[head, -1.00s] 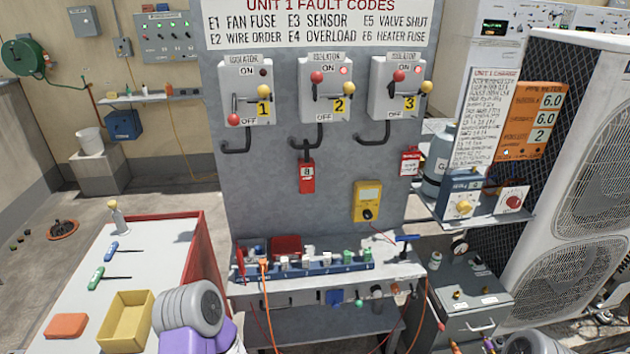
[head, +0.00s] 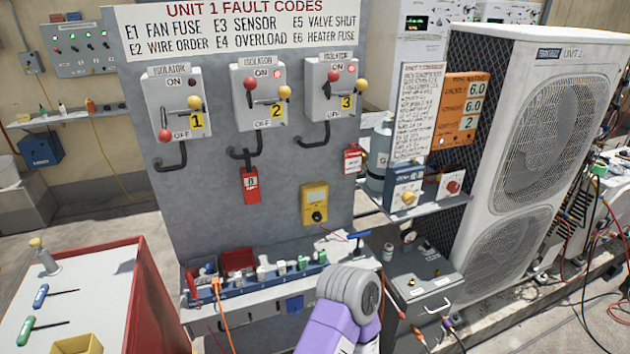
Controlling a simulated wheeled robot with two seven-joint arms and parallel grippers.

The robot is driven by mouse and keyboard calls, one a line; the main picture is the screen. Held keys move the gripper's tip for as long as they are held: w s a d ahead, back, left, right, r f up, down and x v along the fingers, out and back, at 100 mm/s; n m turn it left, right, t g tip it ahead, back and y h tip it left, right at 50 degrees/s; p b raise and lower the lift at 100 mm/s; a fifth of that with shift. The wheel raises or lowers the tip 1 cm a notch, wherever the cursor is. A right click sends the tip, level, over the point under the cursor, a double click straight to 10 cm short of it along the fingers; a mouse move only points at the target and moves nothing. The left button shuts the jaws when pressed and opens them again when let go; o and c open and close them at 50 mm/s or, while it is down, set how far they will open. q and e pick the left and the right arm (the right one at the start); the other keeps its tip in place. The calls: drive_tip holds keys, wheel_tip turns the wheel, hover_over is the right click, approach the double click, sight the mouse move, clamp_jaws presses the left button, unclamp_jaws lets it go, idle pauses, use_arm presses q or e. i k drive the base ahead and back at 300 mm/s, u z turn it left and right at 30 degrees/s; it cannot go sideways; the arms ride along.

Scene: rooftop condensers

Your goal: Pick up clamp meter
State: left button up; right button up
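A yellow meter (head: 314,203) with a pale display and a dark round dial is on the grey panel, below the isolators and above the right end of the bench shelf. It is the only thing here that looks like the clamp meter; no clamp jaws can be made out at this size. A thin dark lead shows near its lower right. A grey and purple link of my own arm rises at the bottom middle, below the meter and apart from it in the picture. Neither gripper shows.
A shelf (head: 262,294) under the panel holds a blue terminal strip (head: 255,282) and a red block. A red lockout tag (head: 250,185) hangs left of the meter. A red-sided table (head: 150,290) stands lower left. A grey box (head: 428,300) and condenser unit (head: 480,180) stand right.

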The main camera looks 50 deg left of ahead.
sight(249, 175)
drive_tip(key=z, duration=0.1)
drive_tip(key=i, duration=0.9)
drive_tip(key=u, duration=1.75)
